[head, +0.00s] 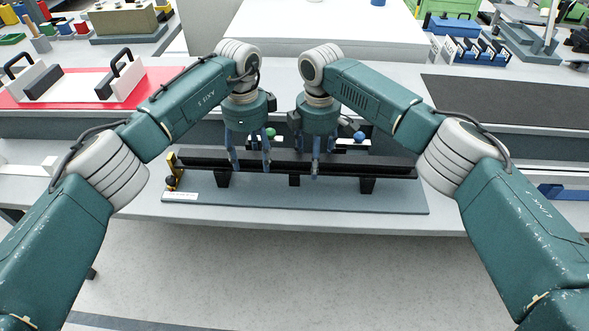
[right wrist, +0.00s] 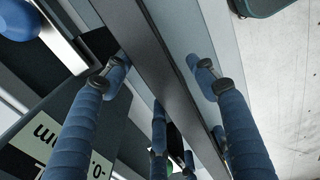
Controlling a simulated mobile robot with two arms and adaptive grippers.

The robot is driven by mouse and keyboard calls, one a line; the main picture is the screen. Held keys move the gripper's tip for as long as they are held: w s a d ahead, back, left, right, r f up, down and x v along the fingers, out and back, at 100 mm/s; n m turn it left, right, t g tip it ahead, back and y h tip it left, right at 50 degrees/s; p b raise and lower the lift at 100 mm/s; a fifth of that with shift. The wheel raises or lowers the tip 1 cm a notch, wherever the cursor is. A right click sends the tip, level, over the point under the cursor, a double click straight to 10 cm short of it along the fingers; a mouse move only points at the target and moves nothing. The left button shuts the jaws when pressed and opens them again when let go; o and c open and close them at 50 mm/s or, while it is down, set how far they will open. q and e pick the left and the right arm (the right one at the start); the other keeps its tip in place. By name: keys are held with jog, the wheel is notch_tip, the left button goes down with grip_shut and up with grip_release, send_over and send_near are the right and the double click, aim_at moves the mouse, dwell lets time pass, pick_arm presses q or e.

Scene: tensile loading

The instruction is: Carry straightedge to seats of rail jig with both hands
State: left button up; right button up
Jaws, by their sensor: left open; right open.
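The straightedge (head: 355,169), a long black bar, lies left to right along the rail jig, above several black supports on a blue-grey base plate (head: 300,200). I cannot tell whether it rests fully in the seats. My left gripper (head: 251,163) is open, its blue fingers pointing down at the bar left of its middle. My right gripper (head: 314,163) is open, close beside it over the middle. In the right wrist view the right fingers (right wrist: 160,75) stand apart on either side of the bar (right wrist: 155,55), with gaps. Further blue fingers show below.
A yellow part (head: 171,180) stands at the jig's left end. Green (head: 270,133) and blue (head: 359,135) balls sit behind the bar. The jig stands near the table's front edge.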

jog(key=shift+r, duration=0.1)
pick_arm(q)
notch_tip(320, 180, up, 10)
pick_arm(e)
notch_tip(320, 180, up, 12)
dwell(0.4)
pick_arm(q)
jog(key=shift+s+f, duration=0.1)
jog(key=shift+s, duration=0.1)
pick_arm(e)
jog(key=shift+s, duration=0.15)
